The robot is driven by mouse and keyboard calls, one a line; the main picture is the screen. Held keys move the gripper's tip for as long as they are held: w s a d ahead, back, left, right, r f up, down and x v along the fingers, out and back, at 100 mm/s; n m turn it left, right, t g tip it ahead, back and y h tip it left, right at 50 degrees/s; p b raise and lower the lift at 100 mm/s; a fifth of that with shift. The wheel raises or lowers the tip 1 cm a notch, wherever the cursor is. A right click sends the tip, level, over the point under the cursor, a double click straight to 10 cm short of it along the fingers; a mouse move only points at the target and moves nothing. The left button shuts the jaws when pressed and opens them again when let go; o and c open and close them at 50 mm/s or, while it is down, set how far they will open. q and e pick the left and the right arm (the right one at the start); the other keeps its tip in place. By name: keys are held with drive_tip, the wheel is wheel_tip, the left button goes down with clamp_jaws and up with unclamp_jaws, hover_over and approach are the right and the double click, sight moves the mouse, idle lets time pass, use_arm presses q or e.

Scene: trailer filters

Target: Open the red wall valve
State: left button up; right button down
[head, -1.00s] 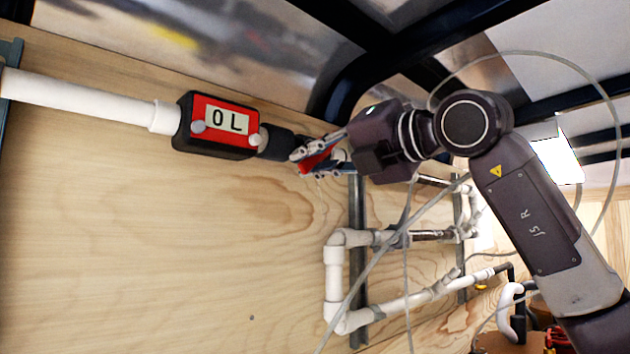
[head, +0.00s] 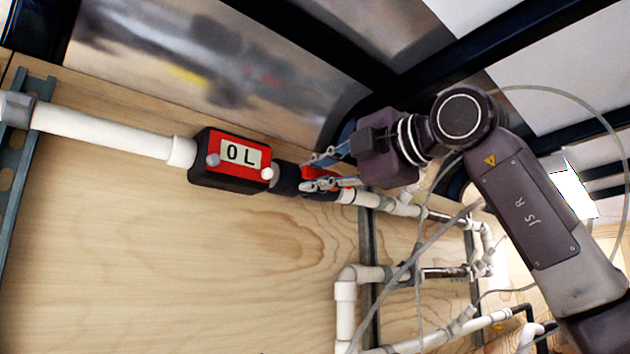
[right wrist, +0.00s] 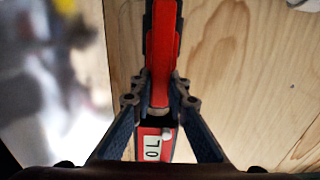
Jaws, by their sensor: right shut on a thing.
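The red valve handle (head: 312,172) is on the white pipe along the wooden wall, just right of the meter. It lies roughly along the line of the pipe. My right gripper (head: 315,174) reaches it from the right, with one finger above and one below. In the right wrist view the red handle (right wrist: 163,50) runs upward between the fingertips (right wrist: 160,95), which are closed on its sides. The fingers hide part of the valve body in the head view. My left gripper is in neither view.
A red and black meter (head: 232,160) reading "0 L" sits on the pipe just left of my right fingers. White pipes (head: 346,310) and a grey vertical rail (head: 368,240) are below right. A thin loose cable hangs near my right arm. The wall below the meter is bare.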

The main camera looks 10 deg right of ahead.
drive_tip(key=shift+d+r, duration=0.1)
drive_tip(key=shift+r, duration=0.05)
idle(0.3)
drive_tip(key=c, duration=1.8)
unclamp_jaws()
drive_tip(key=shift+c, duration=0.2)
drive_tip(key=v, duration=1.2)
